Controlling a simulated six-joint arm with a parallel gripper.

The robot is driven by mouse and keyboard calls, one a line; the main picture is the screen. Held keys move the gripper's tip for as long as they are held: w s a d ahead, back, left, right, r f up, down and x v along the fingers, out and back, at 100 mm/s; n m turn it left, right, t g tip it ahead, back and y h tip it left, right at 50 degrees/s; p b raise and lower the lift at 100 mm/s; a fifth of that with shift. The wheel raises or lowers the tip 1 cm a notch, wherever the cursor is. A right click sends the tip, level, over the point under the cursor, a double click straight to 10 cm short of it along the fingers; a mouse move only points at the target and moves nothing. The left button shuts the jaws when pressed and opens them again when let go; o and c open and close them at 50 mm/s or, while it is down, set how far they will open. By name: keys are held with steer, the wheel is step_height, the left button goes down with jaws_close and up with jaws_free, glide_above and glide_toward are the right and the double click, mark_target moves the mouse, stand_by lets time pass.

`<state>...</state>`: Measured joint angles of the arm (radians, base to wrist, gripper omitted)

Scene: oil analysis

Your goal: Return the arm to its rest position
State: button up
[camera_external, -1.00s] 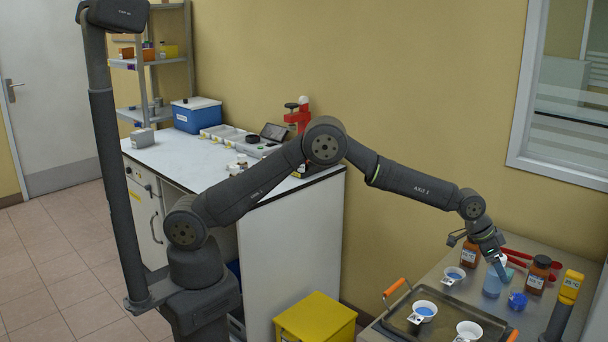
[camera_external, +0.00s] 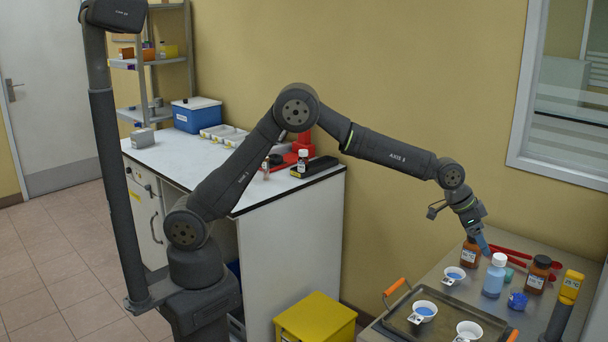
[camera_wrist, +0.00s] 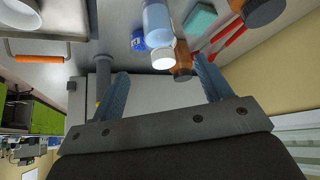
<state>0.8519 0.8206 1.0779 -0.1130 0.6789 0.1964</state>
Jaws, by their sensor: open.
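My gripper (camera_external: 483,243) is in the air above the steel side table, up and to the left of a blue bottle with a white cap (camera_external: 494,276). In the wrist view my gripper (camera_wrist: 160,82) shows two blue fingers spread wide with nothing held between them. The blue bottle (camera_wrist: 157,22) stands upright on the table, beyond the fingertips and apart from them. My arm is bent, reaching from its base across the white bench to the side table.
Brown bottles (camera_external: 470,253) (camera_external: 538,274), a small blue cup (camera_external: 517,301) and white dishes (camera_external: 424,311) stand near the gripper. A tray with orange handles (camera_external: 401,326) lies in front. A yellow-topped post (camera_external: 570,287) rises at right. The air above the table is free.

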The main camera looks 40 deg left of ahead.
mark_target(500, 260)
steer(key=x, duration=1.1)
steer(key=shift+d+f, duration=0.1)
steer(key=shift+f, duration=0.2)
steer(key=shift+w+d+f, duration=0.15)
steer(key=shift+w+d, duration=0.05)
step_height(500, 260, up, 4)
steer(key=shift+f, duration=0.1)
steer(key=shift+s+d+r, duration=0.15)
steer(key=shift+s+r, duration=0.5)
steer(key=shift+s, duration=0.25)
steer(key=shift+s+r, duration=0.15)
steer(key=shift+s, duration=0.1)
